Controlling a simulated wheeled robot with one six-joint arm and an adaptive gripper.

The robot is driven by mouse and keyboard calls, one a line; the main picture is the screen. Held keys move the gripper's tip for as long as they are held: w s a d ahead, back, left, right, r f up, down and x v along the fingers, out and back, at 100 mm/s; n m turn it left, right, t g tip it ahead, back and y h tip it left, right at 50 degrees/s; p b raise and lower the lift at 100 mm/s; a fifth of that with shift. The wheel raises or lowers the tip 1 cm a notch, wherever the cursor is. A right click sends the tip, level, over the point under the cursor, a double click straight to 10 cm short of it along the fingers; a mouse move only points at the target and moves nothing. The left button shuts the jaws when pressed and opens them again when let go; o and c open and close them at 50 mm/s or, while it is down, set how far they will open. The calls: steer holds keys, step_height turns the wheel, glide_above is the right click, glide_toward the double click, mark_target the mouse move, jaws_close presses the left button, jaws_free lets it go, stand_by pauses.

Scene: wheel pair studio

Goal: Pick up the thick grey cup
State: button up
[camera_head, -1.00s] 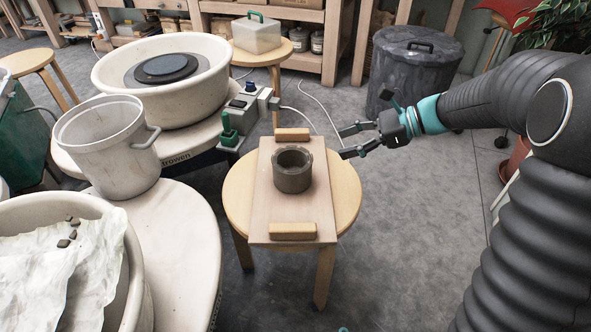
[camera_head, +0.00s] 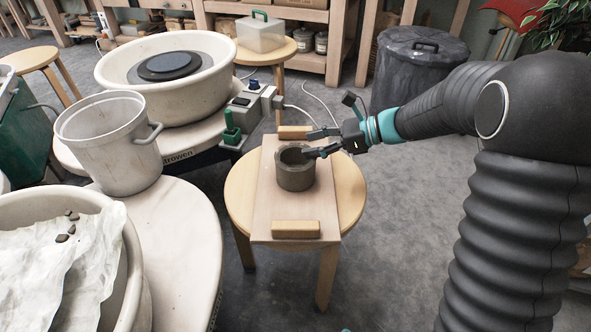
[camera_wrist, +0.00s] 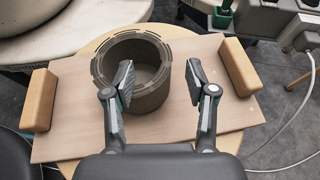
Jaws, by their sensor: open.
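The thick grey cup (camera_head: 295,172) stands upright on a wooden board (camera_head: 268,212) that lies on a round stool. It has a thick wall and an open top. My gripper (camera_head: 314,143) is open and comes in from the right, near the cup's rim in the head view. In the wrist view the cup (camera_wrist: 146,85) is ahead of my gripper (camera_wrist: 158,85). The left finger overlaps the cup's mouth in the picture, and the right finger shows to the right of the cup. I cannot tell whether a finger touches it. Part of the cup's rim is hidden behind the fingers.
Wooden blocks lie at the board's far end (camera_head: 294,132) and near end (camera_head: 296,229). A pottery wheel (camera_head: 120,80) with a control box (camera_head: 250,103), a bucket (camera_head: 112,160) and a basin with a cloth (camera_head: 60,270) stand left. Open floor lies right of the stool.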

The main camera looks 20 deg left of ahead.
mark_target(293, 148)
steer(key=x, duration=0.5)
steer(key=shift+a+b, duration=0.1)
steer(key=shift+b, duration=0.2)
jaws_close()
